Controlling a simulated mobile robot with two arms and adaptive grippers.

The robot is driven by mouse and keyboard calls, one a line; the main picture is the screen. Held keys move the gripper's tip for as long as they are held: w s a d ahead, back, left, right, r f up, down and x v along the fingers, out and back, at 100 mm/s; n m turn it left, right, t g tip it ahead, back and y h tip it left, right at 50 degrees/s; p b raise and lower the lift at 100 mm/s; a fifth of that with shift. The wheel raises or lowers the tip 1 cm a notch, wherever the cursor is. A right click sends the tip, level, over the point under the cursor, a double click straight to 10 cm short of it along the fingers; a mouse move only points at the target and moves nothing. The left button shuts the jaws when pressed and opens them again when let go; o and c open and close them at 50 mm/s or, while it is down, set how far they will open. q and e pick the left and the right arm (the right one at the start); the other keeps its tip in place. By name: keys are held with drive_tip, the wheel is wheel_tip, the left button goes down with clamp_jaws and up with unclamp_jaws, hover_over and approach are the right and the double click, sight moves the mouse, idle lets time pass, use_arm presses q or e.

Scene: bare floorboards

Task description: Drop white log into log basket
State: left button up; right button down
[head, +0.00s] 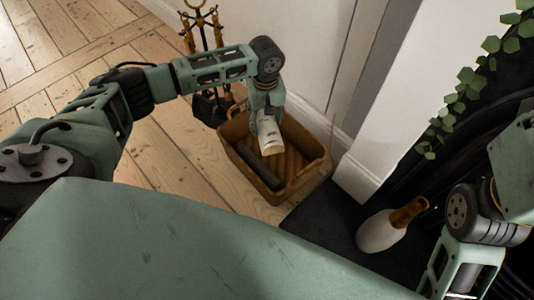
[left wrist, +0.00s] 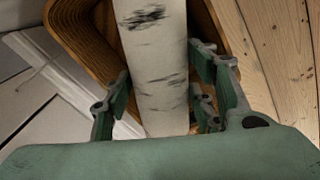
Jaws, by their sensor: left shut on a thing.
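The white log (head: 269,136) has birch-like bark with dark marks. A dark log (head: 247,164) lies inside the basket. Whether the white log touches the basket cannot be told. My right arm shows at the right edge of the head view, but its fingertips are not visible.
A fireplace tool stand (head: 208,45) is behind the basket. A white wall post (head: 375,150) rises beside the basket. Bare floorboards (head: 165,160) lie to the left.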

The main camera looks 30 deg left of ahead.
use_arm(q)
drive_tip(key=shift+f, duration=0.1)
idle(0.3)
drive_tip(key=o, duration=1.6)
wheel_tip(320, 180, up, 12)
